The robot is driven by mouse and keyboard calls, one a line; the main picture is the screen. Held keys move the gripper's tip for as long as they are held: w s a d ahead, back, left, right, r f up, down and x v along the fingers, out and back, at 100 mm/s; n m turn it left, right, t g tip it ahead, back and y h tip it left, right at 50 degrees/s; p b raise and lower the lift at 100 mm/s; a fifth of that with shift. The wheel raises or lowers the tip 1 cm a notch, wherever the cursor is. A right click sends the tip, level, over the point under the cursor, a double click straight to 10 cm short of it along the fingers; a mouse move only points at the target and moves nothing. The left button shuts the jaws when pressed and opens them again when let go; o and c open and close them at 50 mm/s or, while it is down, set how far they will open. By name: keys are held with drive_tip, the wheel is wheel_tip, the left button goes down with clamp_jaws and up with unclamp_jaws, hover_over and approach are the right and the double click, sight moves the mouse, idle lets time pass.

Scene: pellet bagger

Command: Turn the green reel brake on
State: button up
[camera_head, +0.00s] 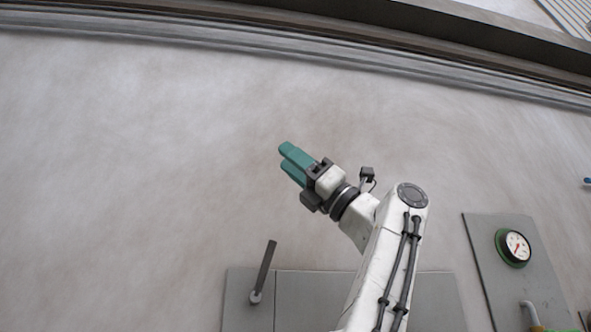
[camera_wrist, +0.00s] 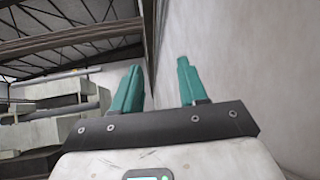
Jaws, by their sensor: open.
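My gripper (camera_head: 286,157) is raised in front of the bare wall in the head view, with its teal fingers pointing up and left. It also shows in the wrist view (camera_wrist: 158,75), where the two fingers stand apart with nothing between them. No part that I can clearly tell as the green reel brake shows in either view. A dark lever (camera_head: 263,268) on a grey panel (camera_head: 300,300) stands below and left of my gripper, well apart from it. The lever is not green and leans slightly right of upright.
A gauge (camera_head: 516,246) with a green rim sits on a grey plate (camera_head: 483,240) at the right. A grey bent handle (camera_head: 530,312) is below it. A small blue thing (camera_head: 587,181) shows at the right edge. The wall (camera_head: 150,140) around my gripper is clear.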

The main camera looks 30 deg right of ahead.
drive_tip(key=shift+s+r, duration=0.25)
drive_tip(key=shift+s, duration=0.3)
